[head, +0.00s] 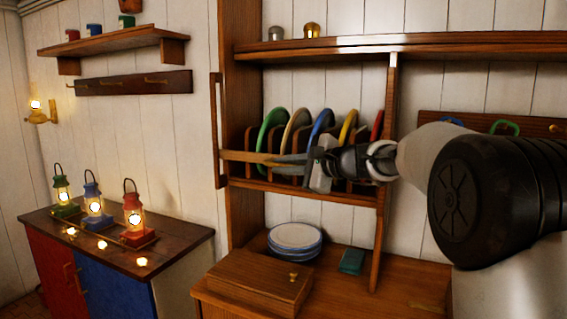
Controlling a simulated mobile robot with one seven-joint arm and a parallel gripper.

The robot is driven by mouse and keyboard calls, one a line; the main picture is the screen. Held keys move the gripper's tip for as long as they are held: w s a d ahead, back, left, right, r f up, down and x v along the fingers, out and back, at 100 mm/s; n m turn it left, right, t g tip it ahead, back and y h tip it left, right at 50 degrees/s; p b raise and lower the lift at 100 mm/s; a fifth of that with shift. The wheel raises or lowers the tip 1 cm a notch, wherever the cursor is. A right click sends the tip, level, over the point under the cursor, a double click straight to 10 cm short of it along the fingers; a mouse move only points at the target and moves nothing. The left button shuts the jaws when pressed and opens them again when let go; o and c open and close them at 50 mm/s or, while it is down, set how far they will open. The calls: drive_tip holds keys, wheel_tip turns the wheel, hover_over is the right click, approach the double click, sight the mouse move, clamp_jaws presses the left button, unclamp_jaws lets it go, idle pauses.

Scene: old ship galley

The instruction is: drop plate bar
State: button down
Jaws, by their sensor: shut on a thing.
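The plate bar (243,157) is a light wooden bar running level across the front of the plate rack (300,195) at its left side. Its right part is hidden behind my gripper. My gripper (276,164) reaches in from the right and is shut on the plate bar. Behind it, several plates stand upright in the rack slots: a green plate (269,128), a cream plate, a blue plate, a yellow plate (347,127) and a red plate (377,125). Their lower parts are partly hidden by the bar, my gripper and my arm.
Below the rack, a stack of blue-rimmed plates (294,237), a wooden box (259,281) and a teal item (352,261) sit on the counter. Three lit lanterns (133,218) stand on the cabinet at left. A shelf (350,43) runs above the rack.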

wheel_tip(320, 180, down, 5)
drive_tip(key=b, duration=0.3)
drive_tip(key=shift+f, duration=0.15)
drive_tip(key=c, duration=2.1)
unclamp_jaws()
drive_tip(key=p+v, duration=0.1)
drive_tip(key=v, duration=1.6)
drive_tip(key=shift+s+d+r, duration=0.15)
drive_tip(key=shift+r, duration=0.05)
